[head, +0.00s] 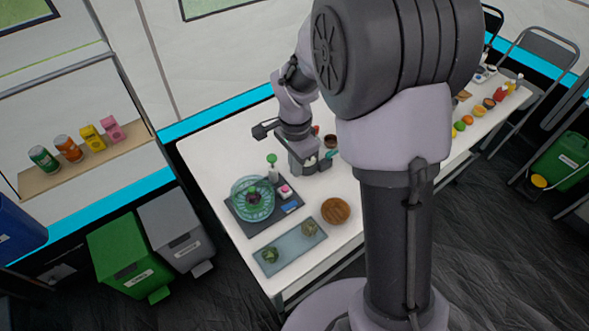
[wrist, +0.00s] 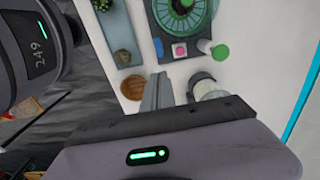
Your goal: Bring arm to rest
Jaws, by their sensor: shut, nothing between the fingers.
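My gripper (head: 308,167) hangs over the white table (head: 215,150) in the head view, behind the round wooden board. In the wrist view the two grey fingers (wrist: 157,92) are together, with nothing between them. My arm is bent, with its forearm reaching down toward the table. My upper arm and column hide the middle of the table in the head view.
Near my gripper are a dark tray (head: 232,206) with a green glass bowl (head: 253,197), a blue-grey tray (head: 285,256), a wooden board (head: 335,210) and a green-topped bottle (head: 272,170). Fruit and bottles stand at the table's far right. Bins (head: 127,250) stand left.

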